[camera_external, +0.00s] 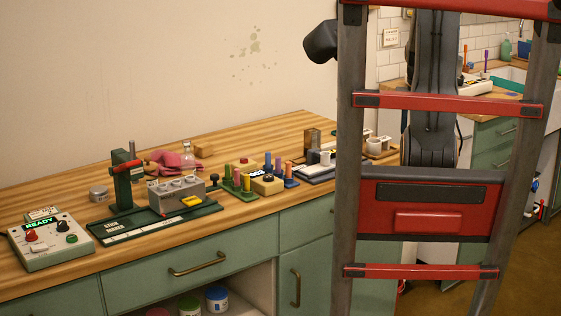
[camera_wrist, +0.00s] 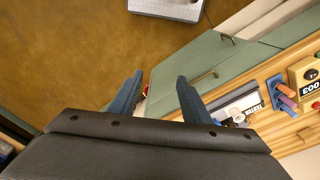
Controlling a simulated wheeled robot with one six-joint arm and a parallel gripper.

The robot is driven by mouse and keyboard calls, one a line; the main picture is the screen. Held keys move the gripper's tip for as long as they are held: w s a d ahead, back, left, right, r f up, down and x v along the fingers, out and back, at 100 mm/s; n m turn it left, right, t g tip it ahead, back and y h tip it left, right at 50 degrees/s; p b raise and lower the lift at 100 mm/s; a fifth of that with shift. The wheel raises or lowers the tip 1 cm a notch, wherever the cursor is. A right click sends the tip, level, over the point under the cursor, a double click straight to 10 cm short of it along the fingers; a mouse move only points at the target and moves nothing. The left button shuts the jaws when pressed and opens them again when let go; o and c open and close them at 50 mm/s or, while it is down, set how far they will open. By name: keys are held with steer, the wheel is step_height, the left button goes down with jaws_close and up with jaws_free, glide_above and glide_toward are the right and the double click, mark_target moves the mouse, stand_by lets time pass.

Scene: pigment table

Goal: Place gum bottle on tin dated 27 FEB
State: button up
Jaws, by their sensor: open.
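My gripper (camera_wrist: 160,88) shows in the wrist view with its two dark fingers apart and nothing between them. It hangs over brown floor beside the green cabinet fronts; in the external view I cannot make it out. I cannot identify the gum bottle for sure; a small clear bottle (camera_external: 186,151) stands behind the pink cloth at the back of the counter. A round grey tin (camera_external: 98,194) sits on the counter at the left. Coloured tubs, including a blue-banded one (camera_external: 217,298), stand in the open cabinet below. No date can be read on any of them.
The wooden counter (camera_external: 270,130) carries a READY box (camera_external: 50,240), a green press stand (camera_external: 125,185), a grey block with cups (camera_external: 176,194), coloured peg racks (camera_external: 240,180) and a pink cloth (camera_external: 172,163). Its back left is mostly clear. A sink (camera_external: 512,75) lies at the far right.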

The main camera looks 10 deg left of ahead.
step_height(320, 180, up, 7)
steer(key=w+a+f+n+t+y, duration=0.2)
steer(key=w+a+f+n+t, duration=0.15)
steer(key=w+a, duration=1.2)
steer(key=w+a+n+t+y+b, duration=0.2)
steer(key=a+n+t+y, duration=0.15)
steer(key=a, duration=1.55)
steer(key=n+t+y, duration=0.2)
steer(key=n+y, duration=0.2)
steer(key=y, duration=0.6)
glide_above(190, 143)
steer(key=shift+a+f+h+b, duration=0.1)
steer(key=shift+f+h+b, duration=0.15)
steer(key=shift+f+b, duration=0.25)
steer(key=shift+f+p, duration=0.9)
steer(key=shift+f, duration=3.15)
steer(key=p+x, duration=0.1)
steer(key=x, duration=0.4)
